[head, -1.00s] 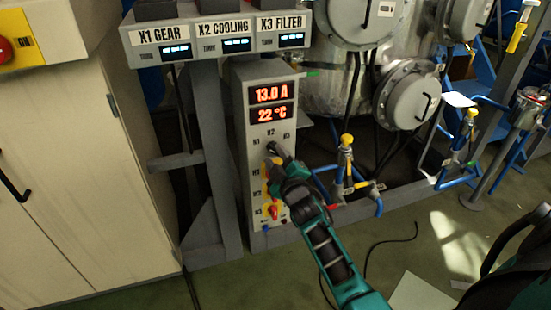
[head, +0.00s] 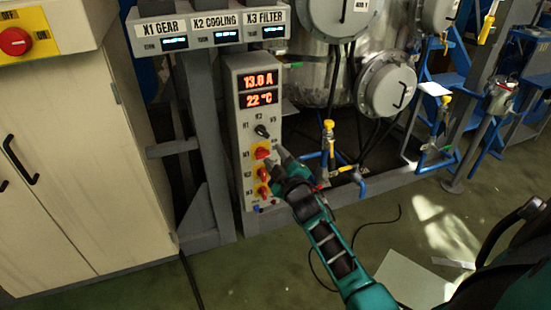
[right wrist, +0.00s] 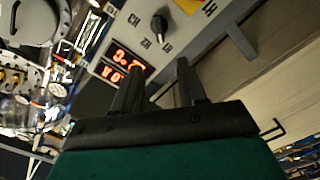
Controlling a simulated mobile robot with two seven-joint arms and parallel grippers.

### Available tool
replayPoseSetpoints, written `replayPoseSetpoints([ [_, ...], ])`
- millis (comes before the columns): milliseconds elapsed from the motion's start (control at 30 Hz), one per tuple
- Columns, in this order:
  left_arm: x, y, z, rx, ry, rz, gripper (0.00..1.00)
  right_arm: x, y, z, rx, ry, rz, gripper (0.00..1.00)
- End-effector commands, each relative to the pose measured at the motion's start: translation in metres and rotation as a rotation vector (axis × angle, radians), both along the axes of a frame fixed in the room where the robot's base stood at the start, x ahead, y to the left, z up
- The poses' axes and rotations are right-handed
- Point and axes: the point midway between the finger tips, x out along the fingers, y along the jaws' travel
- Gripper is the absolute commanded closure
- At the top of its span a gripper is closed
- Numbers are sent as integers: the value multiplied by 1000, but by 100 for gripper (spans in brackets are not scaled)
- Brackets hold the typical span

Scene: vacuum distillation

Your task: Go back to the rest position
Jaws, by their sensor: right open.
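My right gripper (head: 270,156) is open and empty. In the head view it is in front of the lower right part of the grey control box (head: 240,140), and its fingers overlap the box's edge. A black rotary knob (head: 261,131) on the box shows clear of the fingers, just above them. Below it are several red knobs, the top one (head: 262,153) beside the fingers. In the right wrist view the two fingers (right wrist: 160,68) stand apart, with the black knob (right wrist: 159,25) beyond them and nothing between them. My left gripper is not in view.
A cream cabinet (head: 70,170) stands at the left. A grey post (head: 205,130) is beside the box. Blue pipes with yellow-handled valves (head: 328,140) and a steel vessel (head: 310,75) are to the right.

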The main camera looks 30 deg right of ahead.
Motion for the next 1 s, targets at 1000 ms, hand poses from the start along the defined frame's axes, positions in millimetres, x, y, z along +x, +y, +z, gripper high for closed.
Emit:
replayPoseSetpoints([
  [1000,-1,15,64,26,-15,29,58,-146,104,-19,477,309,109,58],
])
